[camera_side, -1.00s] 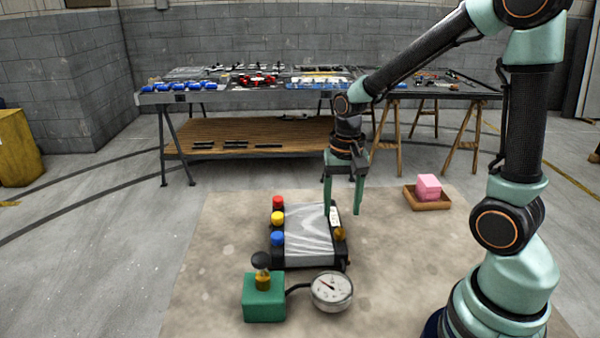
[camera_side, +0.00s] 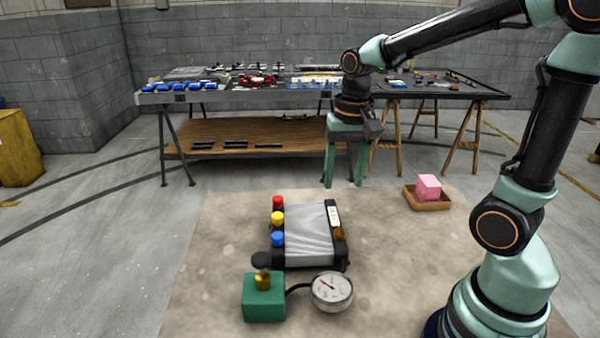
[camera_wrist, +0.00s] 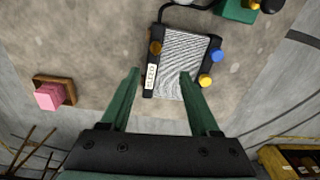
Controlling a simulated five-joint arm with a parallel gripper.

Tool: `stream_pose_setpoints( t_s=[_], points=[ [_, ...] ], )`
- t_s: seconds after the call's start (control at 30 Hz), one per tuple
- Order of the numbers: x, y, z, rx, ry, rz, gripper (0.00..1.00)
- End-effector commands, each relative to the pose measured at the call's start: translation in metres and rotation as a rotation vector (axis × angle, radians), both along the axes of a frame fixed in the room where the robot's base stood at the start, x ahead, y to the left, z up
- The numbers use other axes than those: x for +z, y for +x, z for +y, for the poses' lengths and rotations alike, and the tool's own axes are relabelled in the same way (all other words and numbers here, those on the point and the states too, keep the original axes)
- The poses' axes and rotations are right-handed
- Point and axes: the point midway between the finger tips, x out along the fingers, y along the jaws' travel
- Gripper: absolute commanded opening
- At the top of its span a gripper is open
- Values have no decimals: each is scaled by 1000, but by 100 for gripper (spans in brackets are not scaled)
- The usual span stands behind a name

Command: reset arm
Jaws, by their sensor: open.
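My gripper (camera_side: 345,183) hangs in the air, fingers pointing down, open and empty. In the side view it is above and behind a radiator-like block (camera_side: 309,235) with a grey finned face and black end tanks. Red (camera_side: 278,202), yellow (camera_side: 278,218) and blue (camera_side: 277,238) caps line its left side, and a brass fitting (camera_side: 340,234) is on its right. In the wrist view the block (camera_wrist: 180,62) lies beyond the open fingertips (camera_wrist: 160,72), with a label reading "BLEED" (camera_wrist: 151,76) on its edge. The red cap is not visible there.
A green box (camera_side: 264,298) with a brass neck and black knob joins a round gauge (camera_side: 332,291) by a black hose. A pink block (camera_side: 428,187) sits in a wooden tray (camera_side: 432,204) at right. A long workbench (camera_side: 230,97) stands behind.

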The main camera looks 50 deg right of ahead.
Motion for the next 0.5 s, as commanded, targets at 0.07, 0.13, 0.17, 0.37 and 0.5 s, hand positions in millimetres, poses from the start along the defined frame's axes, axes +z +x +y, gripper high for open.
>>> stream_pose_setpoints(
  t_s=[0.07, 0.13, 0.17, 0.37, 0.5],
  points=[
    [12, -6, 9, 103, -17, -70, 62],
    [21, -11, 17, 207, -38, -134, 62],
    [25, -13, 20, 253, -48, -160, 62],
    [41, -28, 38, 516, -124, -316, 62],
    [45, -34, 45, 627, -165, -380, 62]
  ],
)
